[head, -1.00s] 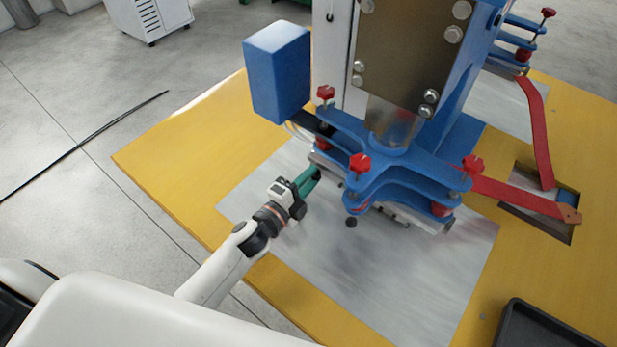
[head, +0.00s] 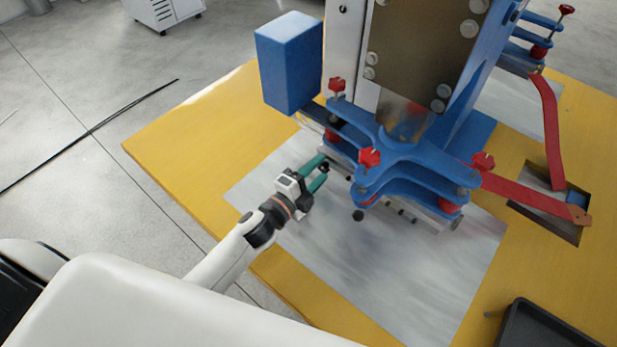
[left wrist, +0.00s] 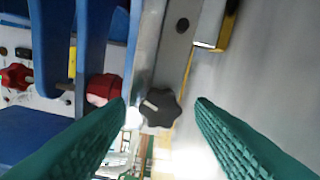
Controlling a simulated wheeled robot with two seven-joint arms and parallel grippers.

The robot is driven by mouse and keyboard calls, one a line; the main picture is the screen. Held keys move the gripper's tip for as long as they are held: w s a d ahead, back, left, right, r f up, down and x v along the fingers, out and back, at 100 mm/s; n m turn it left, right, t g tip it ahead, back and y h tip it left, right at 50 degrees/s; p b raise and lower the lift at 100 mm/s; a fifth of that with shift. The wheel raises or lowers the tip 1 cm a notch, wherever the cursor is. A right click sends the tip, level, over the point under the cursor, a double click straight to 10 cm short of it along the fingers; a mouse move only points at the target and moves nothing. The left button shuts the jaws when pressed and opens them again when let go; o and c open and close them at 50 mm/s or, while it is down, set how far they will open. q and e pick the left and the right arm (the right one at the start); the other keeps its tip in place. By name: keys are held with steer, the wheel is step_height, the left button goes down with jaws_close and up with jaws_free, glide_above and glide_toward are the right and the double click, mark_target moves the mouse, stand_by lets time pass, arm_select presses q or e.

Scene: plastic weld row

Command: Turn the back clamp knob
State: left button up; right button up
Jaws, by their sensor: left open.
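The back clamp knob is a black lobed knob (left wrist: 160,107) with a pale slot, on the side of a metal bar in the left wrist view. It shows as a small dark spot at the fingertips in the head view. My left gripper (head: 323,170) has teal fingers, is open, and points at the clamp's near left side. In the left wrist view the knob appears between the two spread fingertips, with gaps on both sides; I cannot tell how deep it sits. Another black knob (head: 358,216) is at the front of the clamp. My right gripper is not in view.
The blue clamp frame (head: 415,160) with red knobs (head: 369,157) stands above the bar, close to my left gripper. A blue box (head: 290,65) overhangs behind. The grey plate (head: 330,265) before the clamp is clear. A black tray (head: 530,325) lies at lower right.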

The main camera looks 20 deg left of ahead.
arm_select(q)
steer(key=b+v, duration=0.1)
steer(key=v, duration=1.1)
steer(key=shift+w+r, duration=0.1)
